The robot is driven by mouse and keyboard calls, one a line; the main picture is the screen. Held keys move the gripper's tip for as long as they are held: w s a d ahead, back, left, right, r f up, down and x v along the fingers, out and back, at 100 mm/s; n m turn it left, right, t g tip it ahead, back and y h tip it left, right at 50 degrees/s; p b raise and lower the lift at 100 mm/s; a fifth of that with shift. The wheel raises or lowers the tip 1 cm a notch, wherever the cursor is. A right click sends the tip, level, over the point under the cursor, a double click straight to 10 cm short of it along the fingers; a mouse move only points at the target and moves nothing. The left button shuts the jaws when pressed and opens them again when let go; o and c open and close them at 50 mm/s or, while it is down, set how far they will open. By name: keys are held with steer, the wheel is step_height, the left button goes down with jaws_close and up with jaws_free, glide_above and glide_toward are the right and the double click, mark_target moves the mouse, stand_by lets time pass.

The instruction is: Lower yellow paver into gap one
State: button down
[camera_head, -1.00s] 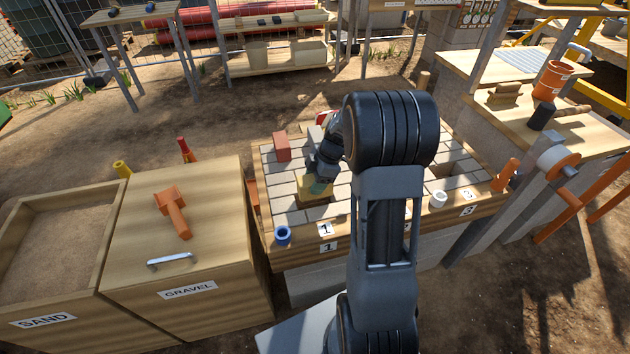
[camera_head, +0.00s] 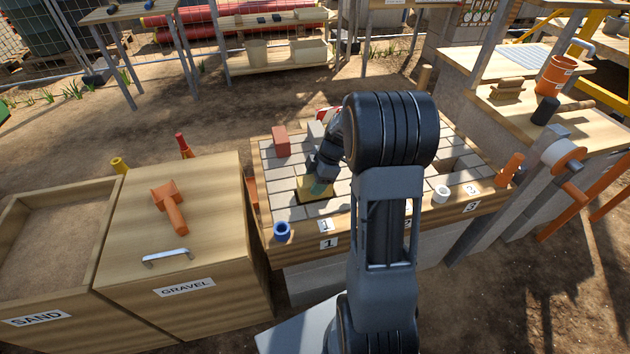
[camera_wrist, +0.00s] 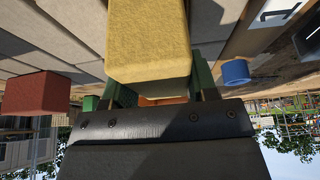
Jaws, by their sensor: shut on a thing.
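The yellow paver (camera_head: 313,188) is at gap one, behind the "1" label on the paving table; in the wrist view its rough yellow face (camera_wrist: 150,45) fills the top middle. My gripper (camera_head: 318,180) is shut on it, with green fingers (camera_wrist: 160,88) on either side. A thin dark part of gap one (camera_head: 312,202) shows at the paver's near edge. I cannot tell how deep the paver sits, as my arm and the paver hide the gap.
A blue ring-shaped piece (camera_head: 282,231) sits at the front left edge and a white one (camera_head: 441,194) at the right. The gravel box (camera_head: 215,230) stands left.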

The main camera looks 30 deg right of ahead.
steer(key=shift+f+b, duration=1.15)
steer(key=shift+f, duration=0.15)
steer(key=shift+r, duration=0.25)
steer(key=shift+c, duration=1.6)
jaws_free()
steer(key=shift+f, duration=0.1)
steer(key=shift+c, duration=0.3)
steer(key=shift+c, duration=0.2)
